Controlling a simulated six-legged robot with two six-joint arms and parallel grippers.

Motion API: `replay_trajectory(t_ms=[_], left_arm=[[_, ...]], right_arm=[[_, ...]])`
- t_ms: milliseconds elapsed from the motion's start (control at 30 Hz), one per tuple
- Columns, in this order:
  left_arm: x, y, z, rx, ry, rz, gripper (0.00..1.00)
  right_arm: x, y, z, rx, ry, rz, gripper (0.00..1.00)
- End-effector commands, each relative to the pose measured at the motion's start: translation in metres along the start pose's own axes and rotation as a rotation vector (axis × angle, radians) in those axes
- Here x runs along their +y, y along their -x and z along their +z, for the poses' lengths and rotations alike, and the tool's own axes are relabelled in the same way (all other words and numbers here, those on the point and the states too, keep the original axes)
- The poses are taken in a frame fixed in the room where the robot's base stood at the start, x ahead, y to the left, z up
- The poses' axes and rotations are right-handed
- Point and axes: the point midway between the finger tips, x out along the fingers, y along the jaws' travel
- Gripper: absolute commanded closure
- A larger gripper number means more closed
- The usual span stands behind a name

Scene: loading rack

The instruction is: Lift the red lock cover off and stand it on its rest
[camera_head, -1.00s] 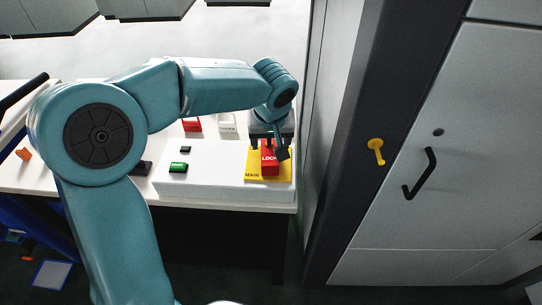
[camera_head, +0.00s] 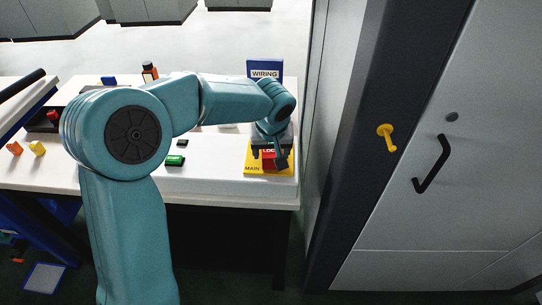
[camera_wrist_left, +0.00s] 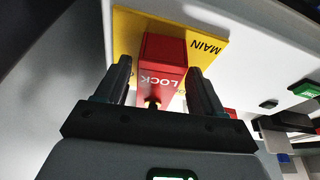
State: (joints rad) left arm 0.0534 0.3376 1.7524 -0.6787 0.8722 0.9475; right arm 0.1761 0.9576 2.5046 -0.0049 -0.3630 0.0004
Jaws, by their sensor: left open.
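The red lock cover (camera_head: 268,163), lettered LOCK, stands on the yellow MAIN plate (camera_head: 254,170) at the right end of the white panel. My left gripper (camera_head: 268,155) is at the cover, with its arm coming in from the left. In the left wrist view, the red cover (camera_wrist_left: 163,62) stands between the two dark fingers of my open left gripper (camera_wrist_left: 160,85), one finger on each side. A small gap shows beside the fingers. The gripper hides part of the cover in the head view. I cannot make out the cover's rest. My right gripper is not in view.
A green button (camera_head: 175,160) is on the panel left of the yellow plate. A blue WIRING box (camera_head: 264,69) stands behind. A tall grey cabinet with a black handle (camera_head: 431,164) and a yellow peg (camera_head: 387,137) closes off the right side.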

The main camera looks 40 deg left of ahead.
Motion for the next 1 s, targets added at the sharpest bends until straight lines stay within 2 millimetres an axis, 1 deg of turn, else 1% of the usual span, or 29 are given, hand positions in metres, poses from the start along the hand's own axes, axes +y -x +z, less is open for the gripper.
replay_trajectory(t_ms=[67,100,167,400,433,667,1000], left_arm=[[0.000,0.000,0.000,0.000,0.000,0.000,0.32],[0.000,0.000,0.000,0.000,0.000,0.000,0.34],[0.000,0.000,0.000,0.000,0.000,0.000,0.43],[0.000,0.000,0.000,0.000,0.000,0.000,0.82],[0.000,0.000,0.000,0.000,0.000,0.000,0.86],[0.000,0.005,-0.002,0.001,0.000,0.000,0.86],[0.000,0.019,-0.006,0.001,0.000,0.000,0.86]], right_arm=[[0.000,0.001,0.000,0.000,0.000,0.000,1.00],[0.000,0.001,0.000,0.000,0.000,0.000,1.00],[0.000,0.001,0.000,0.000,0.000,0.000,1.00],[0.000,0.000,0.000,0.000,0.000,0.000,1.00],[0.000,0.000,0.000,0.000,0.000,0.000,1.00],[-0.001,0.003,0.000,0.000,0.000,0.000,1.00],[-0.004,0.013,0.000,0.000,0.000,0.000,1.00]])
